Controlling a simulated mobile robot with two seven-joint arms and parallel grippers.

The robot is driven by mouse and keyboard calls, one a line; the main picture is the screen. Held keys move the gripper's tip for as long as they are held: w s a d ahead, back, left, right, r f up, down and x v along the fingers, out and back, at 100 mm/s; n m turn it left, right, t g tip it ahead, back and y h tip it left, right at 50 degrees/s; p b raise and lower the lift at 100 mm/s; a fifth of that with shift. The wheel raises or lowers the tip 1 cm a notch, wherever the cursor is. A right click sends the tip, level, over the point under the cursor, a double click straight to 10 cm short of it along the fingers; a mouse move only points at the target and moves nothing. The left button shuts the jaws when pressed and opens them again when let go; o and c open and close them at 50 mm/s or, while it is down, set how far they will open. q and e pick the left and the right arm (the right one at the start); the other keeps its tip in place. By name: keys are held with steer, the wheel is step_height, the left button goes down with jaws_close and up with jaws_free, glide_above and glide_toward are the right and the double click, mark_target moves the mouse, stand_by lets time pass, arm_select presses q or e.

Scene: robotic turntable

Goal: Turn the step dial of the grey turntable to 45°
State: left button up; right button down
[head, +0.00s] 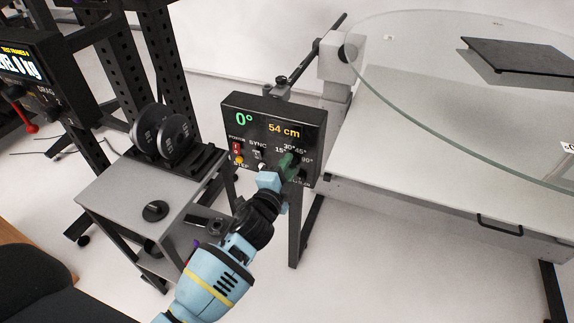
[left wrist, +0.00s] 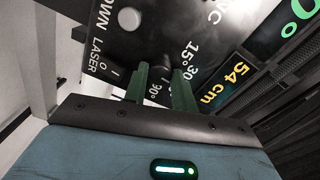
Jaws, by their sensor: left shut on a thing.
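The black control panel (head: 274,112) stands on a post left of the turntable and reads 0° in green and 54 cm in yellow. Angle marks of 15°, 30°, 45° and 90° surround the step dial at its lower right. My left gripper (head: 288,165) is at that dial, its green fingers shut on it. The fingers largely hide the dial, so I cannot read its pointer. In the left wrist view the two fingers (left wrist: 161,90) reach the panel (left wrist: 150,45) beside the 15°, 30° and 90° marks. My right gripper is not in view.
The turntable's round glass top (head: 440,110) carries a dark plate (head: 520,60) on the right. A grey side table (head: 125,195) holds black weight discs (head: 172,137). A red switch (head: 237,148) and other small controls lie left of the dial.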

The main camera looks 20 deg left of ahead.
arm_select(q)
steer(key=m, duration=0.4)
steer(key=shift+m+p, duration=0.3)
steer(key=shift+p, duration=0.1)
stand_by(0.4)
steer(key=o, duration=1)
steer(key=shift+d, duration=0.1)
